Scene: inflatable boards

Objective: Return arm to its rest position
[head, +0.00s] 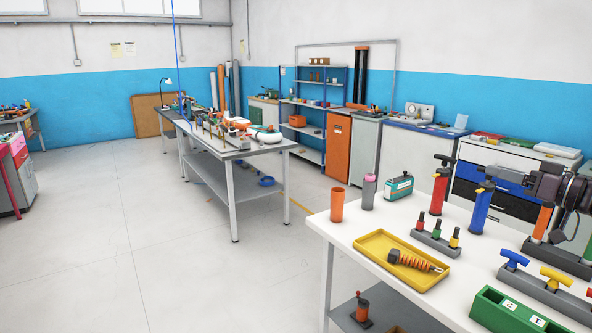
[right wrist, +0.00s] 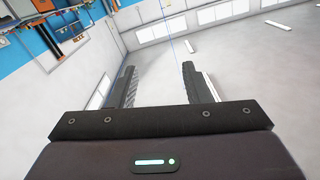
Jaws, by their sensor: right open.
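My right gripper (head: 545,185) is at the right edge of the head view, over the back right part of the white table (head: 365,235). It is dark and partly cut off by the frame edge. In the right wrist view, the two dark fingers of my right gripper (right wrist: 159,82) stand apart with nothing between them. They point toward the pale wall and high windows. My left gripper is not in view.
Near my right gripper stand a red pump (head: 440,186), a blue pump (head: 481,210) and an orange cylinder (head: 543,222). A yellow tray (head: 375,240), an orange cup (head: 337,205) and a green box (head: 490,308) are also on the table. The floor at left is clear.

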